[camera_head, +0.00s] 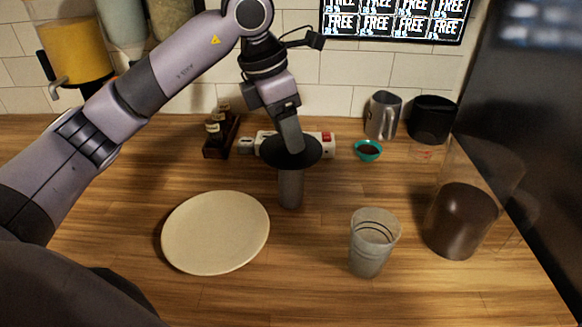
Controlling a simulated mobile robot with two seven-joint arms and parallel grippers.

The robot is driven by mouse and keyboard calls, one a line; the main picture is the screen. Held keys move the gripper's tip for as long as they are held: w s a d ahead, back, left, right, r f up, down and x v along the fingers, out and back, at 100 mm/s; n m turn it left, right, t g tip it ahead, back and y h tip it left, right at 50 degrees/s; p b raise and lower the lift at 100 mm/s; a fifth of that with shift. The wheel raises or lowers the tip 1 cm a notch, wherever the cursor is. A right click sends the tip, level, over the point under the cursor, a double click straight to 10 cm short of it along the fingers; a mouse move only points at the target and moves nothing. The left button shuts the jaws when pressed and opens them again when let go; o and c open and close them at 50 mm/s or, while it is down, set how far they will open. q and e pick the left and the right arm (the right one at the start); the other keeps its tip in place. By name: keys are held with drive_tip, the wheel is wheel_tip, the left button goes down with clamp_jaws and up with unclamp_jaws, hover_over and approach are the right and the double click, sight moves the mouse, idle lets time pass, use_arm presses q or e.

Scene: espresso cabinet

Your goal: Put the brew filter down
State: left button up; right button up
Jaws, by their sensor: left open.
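The piece that looks like the brew filter has a wide black round top (271,152) and a narrow grey cylinder (290,187) below it. It is upright, and its lower end appears to be on the wooden counter, between the plate and the clear cup. My left gripper (291,143) comes down from above at the black top and covers part of it. Its jaws are open, but the fingertips are seen edge-on, and I cannot tell whether they touch the filter. My right gripper is not in view.
A cream plate (215,232) lies to the left and a clear cup (372,247) stands to the right. Behind are a bottle rack (218,145), a teal bowl (368,151) and a metal pitcher (383,114). A clear container with dark contents (461,222) stands far right. The front middle counter is clear.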

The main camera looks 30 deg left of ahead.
use_arm(q)
drive_tip(key=shift+f, duration=0.4)
drive_tip(key=shift+c, duration=0.2)
clamp_jaws()
